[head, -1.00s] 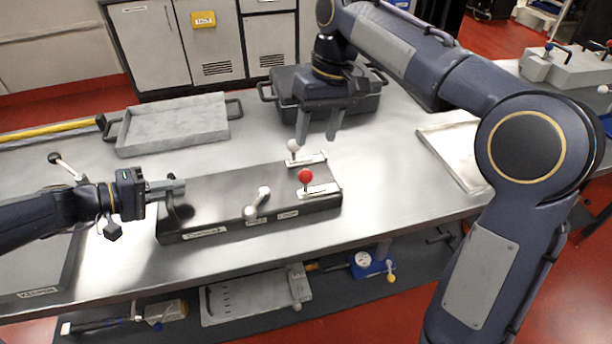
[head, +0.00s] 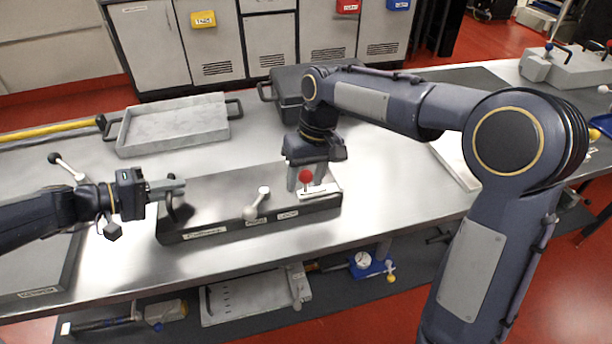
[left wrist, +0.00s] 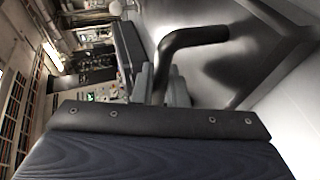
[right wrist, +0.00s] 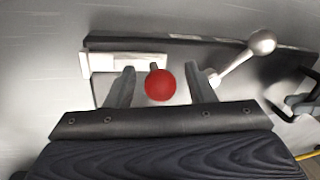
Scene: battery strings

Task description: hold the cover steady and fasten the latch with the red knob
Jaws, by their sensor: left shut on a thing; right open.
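The dark cover (head: 222,190) lies on a low box on the metal table. My left gripper (head: 176,188) is shut on the cover's black handle (head: 181,212) at its left end; the bent handle also shows in the left wrist view (left wrist: 192,38). The latch with the red knob (head: 306,176) is at the cover's right end. My right gripper (head: 305,180) is open and points down at it. In the right wrist view the red knob (right wrist: 160,85) sits between the two fingers, with gaps on both sides.
A lever with a pale ball end (head: 256,204) stands at the cover's front edge, close to the right gripper. A grey tray (head: 172,128) and a dark case (head: 290,88) stand behind. The table in front of the cover is a narrow clear strip.

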